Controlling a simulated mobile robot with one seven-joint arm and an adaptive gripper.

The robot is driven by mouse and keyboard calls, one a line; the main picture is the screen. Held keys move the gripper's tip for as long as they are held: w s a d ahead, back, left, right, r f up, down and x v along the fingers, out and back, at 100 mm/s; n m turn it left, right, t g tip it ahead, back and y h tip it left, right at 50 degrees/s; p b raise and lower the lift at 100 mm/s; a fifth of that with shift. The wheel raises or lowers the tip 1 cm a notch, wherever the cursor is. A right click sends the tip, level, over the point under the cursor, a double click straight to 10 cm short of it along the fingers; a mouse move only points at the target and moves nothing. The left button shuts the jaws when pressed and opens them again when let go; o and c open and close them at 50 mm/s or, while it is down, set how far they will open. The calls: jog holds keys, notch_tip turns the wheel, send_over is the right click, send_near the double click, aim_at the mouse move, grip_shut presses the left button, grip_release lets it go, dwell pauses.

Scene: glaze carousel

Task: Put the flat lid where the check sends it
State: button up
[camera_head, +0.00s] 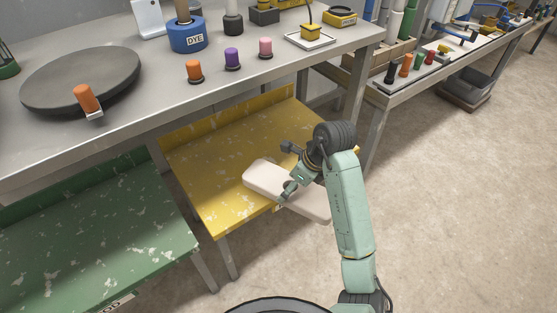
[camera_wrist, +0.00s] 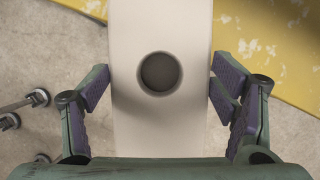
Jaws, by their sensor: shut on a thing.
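The flat lid (camera_head: 262,178) is a long cream slab with rounded ends. In the wrist view the lid (camera_wrist: 160,130) shows a round dark hole in its middle and runs off the top of the picture. My gripper (camera_head: 288,192) is shut on its two long sides, with purple pads against or close to them. The lid is over the front edge of the yellow shelf (camera_head: 215,170), partly out over the floor. I cannot tell whether it touches the shelf. The shelf also shows in the wrist view (camera_wrist: 285,50), at the upper right.
A green shelf (camera_head: 100,250) stands left of the yellow one. The grey bench (camera_head: 130,125) above holds a dark turntable (camera_head: 55,80) with an orange piece (camera_head: 87,98), a blue DYE pot (camera_head: 187,36) and small orange, purple and pink pieces.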

jog(key=w, duration=0.5)
jog(key=w+f+p, duration=0.1)
jog(key=w, duration=0.4)
jog(key=w+p, duration=0.1)
jog(key=w, duration=0.4)
jog(key=shift+w+a+f, duration=0.1)
jog(key=shift+a+f, duration=0.05)
jog(key=shift+a, duration=0.05)
jog(key=shift+f+p, duration=0.4)
jog(key=shift+f, duration=1.3)
jog(key=shift+f, duration=0.15)
jog(key=o, duration=1.9)
jog(key=v, duration=1.2)
jog(key=shift+b, duration=0.35)
